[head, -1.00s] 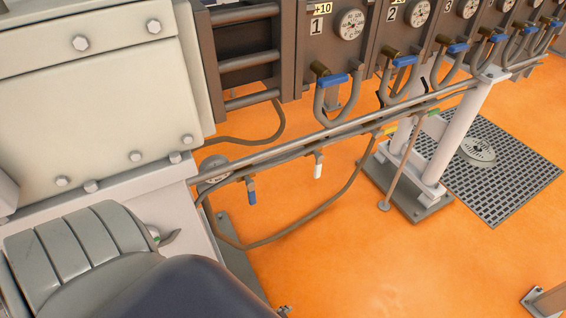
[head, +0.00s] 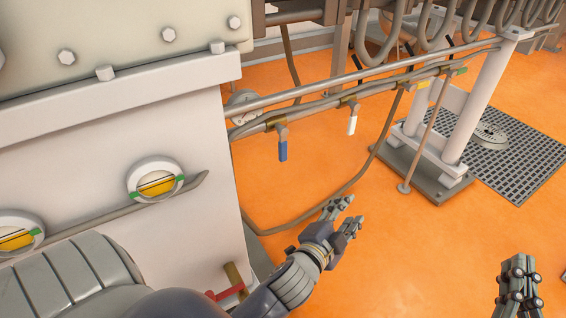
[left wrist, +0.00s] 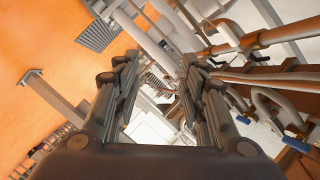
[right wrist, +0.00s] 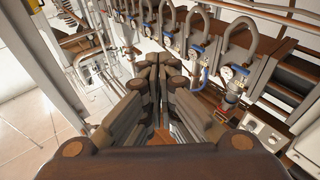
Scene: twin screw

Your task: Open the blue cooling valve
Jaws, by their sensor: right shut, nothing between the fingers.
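The blue valve handle (head: 283,151) hangs straight down from a brass valve body on the lower pipe in the head view. A white handle (head: 352,125) hangs to its right, with yellow (head: 423,84) and green (head: 460,71) ones further along. My left gripper (head: 350,213) is open and empty, below and to the right of the blue handle and apart from it. Its spread fingers show in the left wrist view (left wrist: 157,85). My right gripper (head: 517,268) is at the lower right, far from the valve. Its fingers are together and empty in the right wrist view (right wrist: 162,68).
A pale machine housing (head: 170,110) fills the left, with round yellow gauges (head: 156,182) and a red handle (head: 228,292) low down. A white post (head: 480,95) and floor grating (head: 520,150) stand to the right. A hose loops beneath the valves. Orange floor lies open between my grippers.

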